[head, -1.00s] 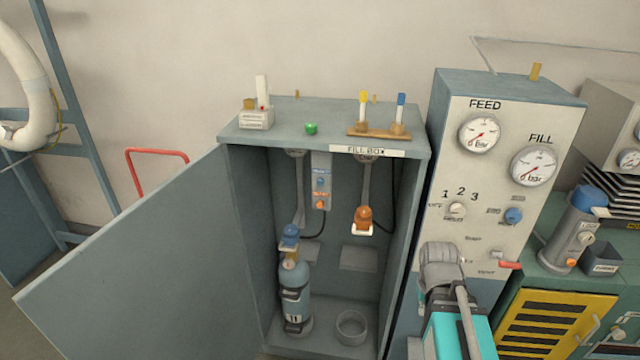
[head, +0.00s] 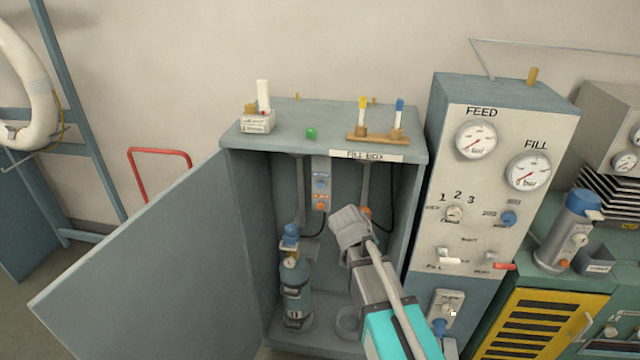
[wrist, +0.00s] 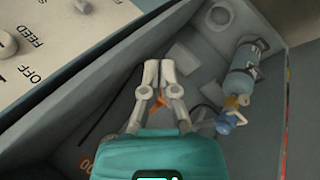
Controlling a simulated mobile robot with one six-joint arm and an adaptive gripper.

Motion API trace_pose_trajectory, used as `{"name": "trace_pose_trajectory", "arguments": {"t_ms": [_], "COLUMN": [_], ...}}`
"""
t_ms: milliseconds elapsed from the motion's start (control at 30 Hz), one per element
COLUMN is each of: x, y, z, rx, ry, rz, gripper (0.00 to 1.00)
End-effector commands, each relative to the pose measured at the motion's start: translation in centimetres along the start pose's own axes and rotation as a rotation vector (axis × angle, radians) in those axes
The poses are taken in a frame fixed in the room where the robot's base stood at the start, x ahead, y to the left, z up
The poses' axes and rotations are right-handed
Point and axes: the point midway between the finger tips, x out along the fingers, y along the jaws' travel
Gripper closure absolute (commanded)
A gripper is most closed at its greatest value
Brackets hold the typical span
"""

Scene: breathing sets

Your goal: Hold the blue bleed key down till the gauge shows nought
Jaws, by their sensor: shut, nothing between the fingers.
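Several blue parts are in view, and I cannot tell for sure which is the bleed key. The FEED gauge (head: 476,139) and FILL gauge (head: 529,172) have red needles; exact readings are too small to tell. My gripper (head: 346,222) is at the fill box opening, shut and empty. Its closed fingertips show in the wrist view (wrist: 158,72).
The fill box (head: 405,165) has its door (head: 140,260) swung open to the left. A blue cylinder (head: 295,290) stands inside; it also shows in the wrist view (wrist: 247,68). An orange fitting, partly hidden by my gripper, hangs at the right. The control panel (head: 475,240) stands close on the right.

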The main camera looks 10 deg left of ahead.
Motion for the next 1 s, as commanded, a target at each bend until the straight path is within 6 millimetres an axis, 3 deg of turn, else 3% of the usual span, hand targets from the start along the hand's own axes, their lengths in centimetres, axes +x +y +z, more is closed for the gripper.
{"name": "trace_pose_trajectory", "arguments": {"t_ms": [100, 600, 800, 1000], "x": [-2.0, -10.8, -13.4, -14.3], "y": [-0.6, -4.5, -6.0, -6.5], "z": [-2.7, -11.9, -14.0, -14.7], "rx": [-0.069, -0.331, -0.393, -0.416], "ry": [0.033, 0.173, 0.210, 0.224], "rz": [0.065, 0.341, 0.412, 0.440], "gripper": [1.00, 1.00, 1.00, 1.00]}}
